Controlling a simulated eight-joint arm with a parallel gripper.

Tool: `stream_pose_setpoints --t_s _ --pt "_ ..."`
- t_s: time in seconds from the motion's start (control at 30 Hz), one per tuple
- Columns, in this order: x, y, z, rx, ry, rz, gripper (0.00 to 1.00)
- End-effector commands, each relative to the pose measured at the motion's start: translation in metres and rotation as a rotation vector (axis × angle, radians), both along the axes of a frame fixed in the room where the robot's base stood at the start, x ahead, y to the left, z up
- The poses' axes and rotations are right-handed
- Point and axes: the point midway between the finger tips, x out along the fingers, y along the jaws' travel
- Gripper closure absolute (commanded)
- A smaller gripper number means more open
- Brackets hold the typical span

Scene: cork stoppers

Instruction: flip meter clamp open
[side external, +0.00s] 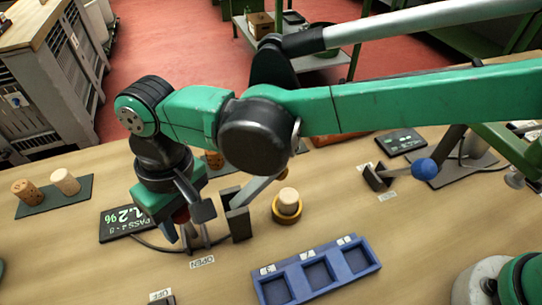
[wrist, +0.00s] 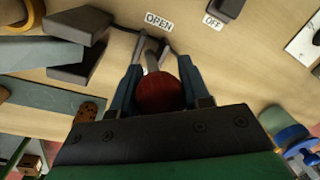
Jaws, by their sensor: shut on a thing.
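The meter clamp's red knob (wrist: 160,92) sits between the two fingers of my gripper (wrist: 160,76) in the wrist view. My gripper is shut on it. A grey rod runs from the knob towards the white OPEN label (wrist: 159,21). In the side view my gripper (side external: 194,238) points down beside the dark clamp blocks (side external: 236,214), and only a bit of the red knob (side external: 181,215) shows. The OPEN label (side external: 202,262) lies just in front of the fingers. The meter display (side external: 128,223), reading 1.2%, lies to the left, partly covered by my gripper.
A cork stopper (side external: 289,201) stands in a yellow ring right of the clamp. A blue three-compartment tray (side external: 318,269) lies in front. Two corks stand on a dark mat (side external: 54,197) at left. A blue-knobbed lever (side external: 425,169) stands at right. An OFF label (side external: 161,294) lies at the front.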

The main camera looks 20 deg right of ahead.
Motion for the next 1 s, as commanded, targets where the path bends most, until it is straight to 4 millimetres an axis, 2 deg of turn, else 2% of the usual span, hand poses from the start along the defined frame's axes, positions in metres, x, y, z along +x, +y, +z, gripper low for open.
stream_pose_setpoints --t_s 0.17,0.53,0.93,0.97,1.0 --pt "-0.004 -0.001 0.000 -0.004 -0.043 0.001 1.00" --pt "-0.032 0.000 -0.012 -0.002 -0.450 0.004 1.00" --pt "-0.034 0.000 -0.013 0.000 -0.501 0.000 1.00" --pt "-0.034 0.000 -0.013 0.000 -0.501 0.000 0.53" --pt "-0.034 0.000 -0.013 0.000 -0.501 0.000 0.42"
